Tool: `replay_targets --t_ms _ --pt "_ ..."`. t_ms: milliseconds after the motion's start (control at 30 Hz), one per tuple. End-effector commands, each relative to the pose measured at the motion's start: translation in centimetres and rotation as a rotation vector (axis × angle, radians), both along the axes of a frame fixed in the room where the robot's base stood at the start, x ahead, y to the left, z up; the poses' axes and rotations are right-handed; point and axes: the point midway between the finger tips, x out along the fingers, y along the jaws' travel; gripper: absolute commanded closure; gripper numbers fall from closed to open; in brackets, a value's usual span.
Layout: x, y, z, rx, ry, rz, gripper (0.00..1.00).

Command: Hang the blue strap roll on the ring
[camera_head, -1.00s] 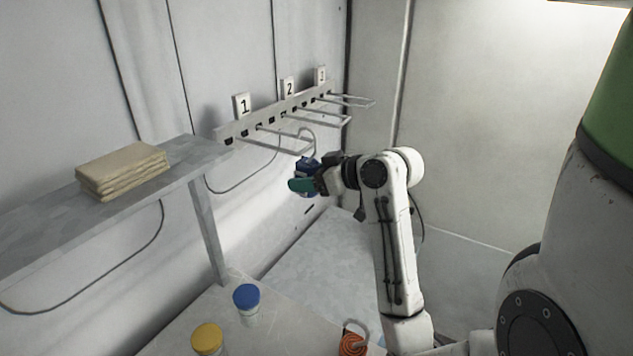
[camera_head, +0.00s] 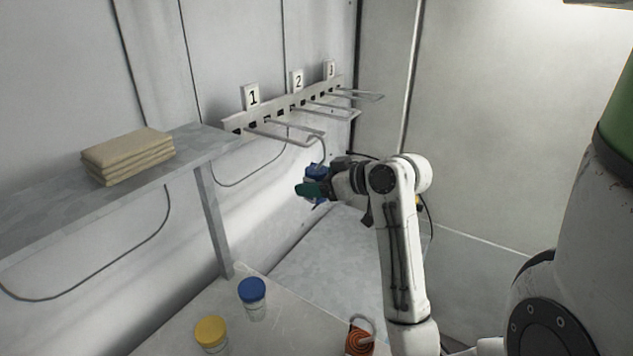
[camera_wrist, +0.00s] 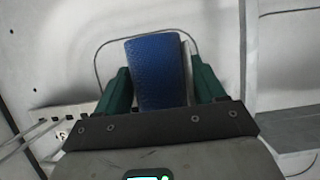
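The blue strap roll (camera_head: 317,172) is between the green fingers of my gripper (camera_head: 312,189). The wrist view shows the roll (camera_wrist: 158,72) with a finger on each side of it. A thin curved grey hook (camera_head: 323,150) rises from the roll close to the outer end of the wire loop by label 1 (camera_head: 290,132). I cannot tell whether the hook touches or goes over that loop. Two more wire loops stick out by label 2 (camera_head: 335,111) and label 3 (camera_head: 363,96). Which one is the ring is not clear.
A grey shelf (camera_head: 60,205) with folded cloths (camera_head: 128,155) stands left of the rack. The space right of the rack is open.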

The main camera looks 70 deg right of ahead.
Motion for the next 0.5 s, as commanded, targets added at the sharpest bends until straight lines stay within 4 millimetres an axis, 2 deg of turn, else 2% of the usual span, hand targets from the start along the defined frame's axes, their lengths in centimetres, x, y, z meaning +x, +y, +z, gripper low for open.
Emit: replay_targets --t_ms 33,200,500 --pt "0.0 0.0 0.01 0.0 0.0 0.0 0.26" --pt "0.0 0.0 -0.01 0.0 0.0 0.0 0.11" --pt "-0.35 0.04 0.06 0.001 0.001 -0.001 0.11"
